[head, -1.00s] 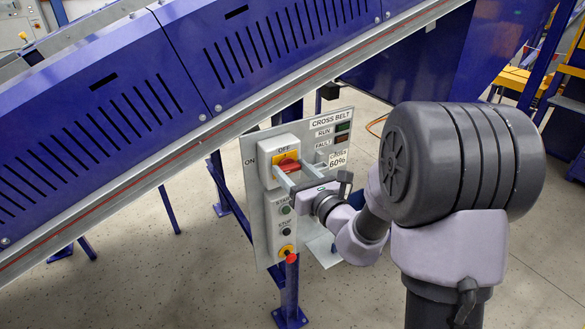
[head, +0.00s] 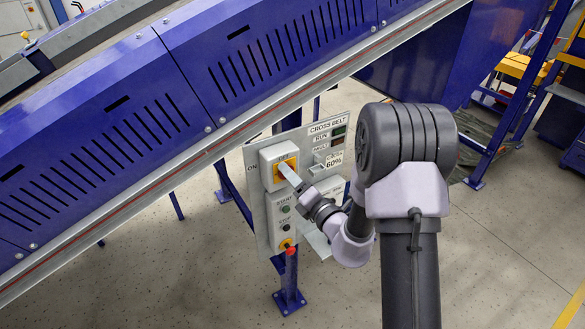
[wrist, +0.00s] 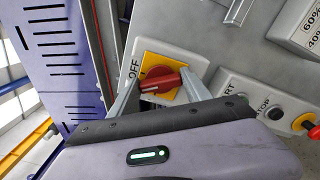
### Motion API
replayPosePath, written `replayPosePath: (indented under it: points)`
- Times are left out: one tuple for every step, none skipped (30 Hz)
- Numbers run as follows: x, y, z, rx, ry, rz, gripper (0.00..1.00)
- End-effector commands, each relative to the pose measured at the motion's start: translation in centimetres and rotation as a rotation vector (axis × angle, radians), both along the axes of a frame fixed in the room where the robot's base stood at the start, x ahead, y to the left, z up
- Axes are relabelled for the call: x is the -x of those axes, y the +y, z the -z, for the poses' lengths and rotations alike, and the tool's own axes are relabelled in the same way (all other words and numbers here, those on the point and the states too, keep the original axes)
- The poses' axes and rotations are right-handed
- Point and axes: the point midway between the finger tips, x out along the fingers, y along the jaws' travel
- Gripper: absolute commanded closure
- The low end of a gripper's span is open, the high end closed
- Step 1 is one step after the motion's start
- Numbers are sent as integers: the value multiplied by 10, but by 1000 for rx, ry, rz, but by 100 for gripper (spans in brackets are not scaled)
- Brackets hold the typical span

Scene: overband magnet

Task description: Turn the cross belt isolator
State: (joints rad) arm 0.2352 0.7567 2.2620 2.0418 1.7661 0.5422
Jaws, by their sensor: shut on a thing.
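The cross belt isolator is a red rotary handle (wrist: 160,82) on a yellow plate (head: 284,171) in a grey box, on the upper left of the control panel (head: 262,219). In the wrist view the handle lies between my two fingertips, and my gripper (wrist: 162,76) is shut on it. Its white-marked end points left, near the OFF lettering and tilted slightly down. In the head view my gripper (head: 288,172) reaches the isolator from the lower right and hides most of the red handle. The ON label is hidden in the wrist view.
START (head: 285,209) and STOP buttons sit below the isolator, with a red-tipped yellow control (head: 288,246) at the bottom. Run and fault lamps and a 60% label (head: 334,159) are to the right. The blue conveyor (head: 200,90) runs close behind and above.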

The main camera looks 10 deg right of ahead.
Motion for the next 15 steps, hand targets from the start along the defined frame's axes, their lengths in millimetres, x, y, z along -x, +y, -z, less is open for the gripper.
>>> replayPosePath:
  points:
    - [0,0,-5,-40,14,1,84]
    - [0,0,-4,-65,23,0,84]
    - [0,0,-4,-101,35,1,84]
    - [0,-1,-4,-127,43,2,84]
    - [0,0,-4,-151,51,1,84]
    - [0,0,-3,-183,61,1,84]
    - [0,0,-4,-208,69,1,84]
    - [0,0,-3,-231,76,1,84]
    - [0,0,-3,-260,86,1,84]
    - [0,0,-3,-281,92,1,84]
    - [0,-1,-2,-301,99,1,84]
    - [0,-1,-2,-329,107,1,84]
    - [0,-1,-2,-346,113,1,84]
    - [0,-1,-2,-364,119,1,84]
    - [0,-1,-1,-384,125,1,84]
